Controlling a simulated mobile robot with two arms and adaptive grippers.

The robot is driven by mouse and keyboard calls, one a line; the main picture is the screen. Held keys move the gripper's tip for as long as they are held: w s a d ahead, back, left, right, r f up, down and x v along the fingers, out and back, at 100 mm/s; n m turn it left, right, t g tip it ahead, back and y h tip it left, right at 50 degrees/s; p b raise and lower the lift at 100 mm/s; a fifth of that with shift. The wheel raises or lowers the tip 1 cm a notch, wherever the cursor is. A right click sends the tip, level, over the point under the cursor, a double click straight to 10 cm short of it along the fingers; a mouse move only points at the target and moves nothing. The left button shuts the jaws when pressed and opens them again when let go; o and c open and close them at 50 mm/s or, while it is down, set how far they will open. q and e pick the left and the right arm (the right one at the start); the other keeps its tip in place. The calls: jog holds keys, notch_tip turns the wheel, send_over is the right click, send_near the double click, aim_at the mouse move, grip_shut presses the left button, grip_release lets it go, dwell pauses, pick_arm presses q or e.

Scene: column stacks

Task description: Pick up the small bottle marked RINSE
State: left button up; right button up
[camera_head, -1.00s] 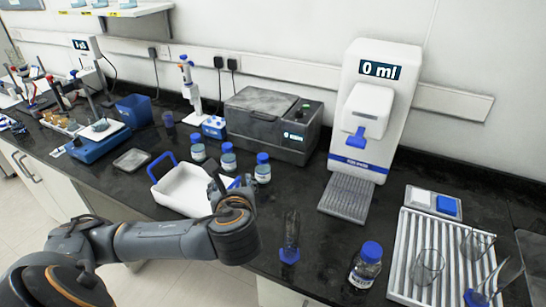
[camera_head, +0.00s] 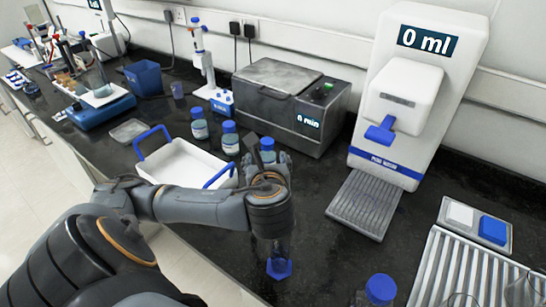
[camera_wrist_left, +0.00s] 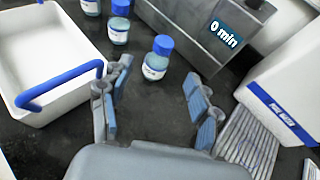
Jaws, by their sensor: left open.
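Three small blue-capped bottles stand in a row: a left one (camera_head: 199,127), a middle one (camera_head: 230,140) and a right one (camera_head: 267,146). I cannot read their labels, so I cannot tell which is marked RINSE. In the left wrist view, the right bottle (camera_wrist_left: 155,66) stands upright just beyond the gap between my fingers, and the middle bottle (camera_wrist_left: 119,25) is farther off. My left gripper (camera_wrist_left: 157,80) is open and empty. In the head view my gripper (camera_head: 267,166) partly hides the right bottle. My right gripper does not show.
A white tray with blue handles (camera_head: 180,163) lies close left of my gripper. A grey bath reading 0 min (camera_head: 300,118) stands behind the bottles. The water dispenser (camera_head: 400,105) and its ribbed drip tray (camera_head: 362,205) are to the right. A blue-based cylinder (camera_head: 279,268) stands in front.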

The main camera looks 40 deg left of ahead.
aim_at(267, 145)
pick_arm(q)
jog(key=x, duration=0.8)
jog(key=shift+w+a+f, duration=0.1)
jog(key=shift+w+f, duration=0.25)
jog(key=shift+f, duration=0.05)
jog(key=p+x, duration=0.1)
jog(key=x, duration=0.4)
jog(key=shift+w+a+f, duration=0.1)
jog(key=shift+w, duration=0.35)
grip_shut()
